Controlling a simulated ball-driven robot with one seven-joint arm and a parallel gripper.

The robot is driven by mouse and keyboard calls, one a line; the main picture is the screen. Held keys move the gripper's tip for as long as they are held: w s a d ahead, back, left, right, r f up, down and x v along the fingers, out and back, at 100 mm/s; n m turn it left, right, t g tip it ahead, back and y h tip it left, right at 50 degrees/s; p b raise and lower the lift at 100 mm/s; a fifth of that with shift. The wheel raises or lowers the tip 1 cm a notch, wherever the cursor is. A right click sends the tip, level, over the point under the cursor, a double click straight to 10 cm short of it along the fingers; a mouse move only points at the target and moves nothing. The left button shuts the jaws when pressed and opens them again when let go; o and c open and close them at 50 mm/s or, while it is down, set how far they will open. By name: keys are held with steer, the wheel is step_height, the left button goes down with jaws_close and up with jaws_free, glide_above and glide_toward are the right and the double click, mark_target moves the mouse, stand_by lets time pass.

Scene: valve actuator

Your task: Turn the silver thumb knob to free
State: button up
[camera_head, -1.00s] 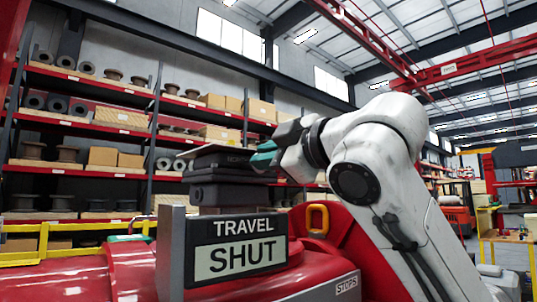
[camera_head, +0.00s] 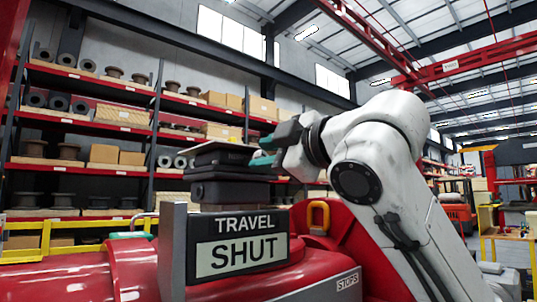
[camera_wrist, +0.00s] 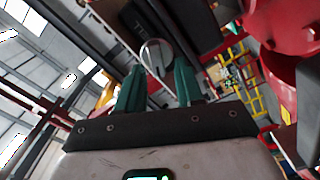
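The silver thumb knob (camera_wrist: 155,57) shows in the wrist view as a pale round edge between and just beyond my green fingertips, against a dark housing. My gripper (camera_wrist: 158,70) has its two fingers apart, with a visible gap; I cannot tell whether either finger touches the knob. In the head view my gripper (camera_head: 262,152) is at the right side of the dark stacked housing (camera_head: 222,178) above the sign. There the knob is too small to make out clearly. The sign (camera_head: 238,250) reads TRAVEL SHUT.
The red actuator body (camera_head: 90,275) fills the lower left, with a grey upright plate (camera_head: 171,250) left of the sign. A yellow lifting eye (camera_head: 318,216) stands below my gripper. Shelves (camera_head: 90,125) with spools and boxes are far behind.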

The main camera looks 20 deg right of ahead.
steer(key=b+v, duration=0.2)
steer(key=v, duration=0.8)
steer(key=shift+s+d, duration=0.1)
steer(key=shift+s, duration=0.3)
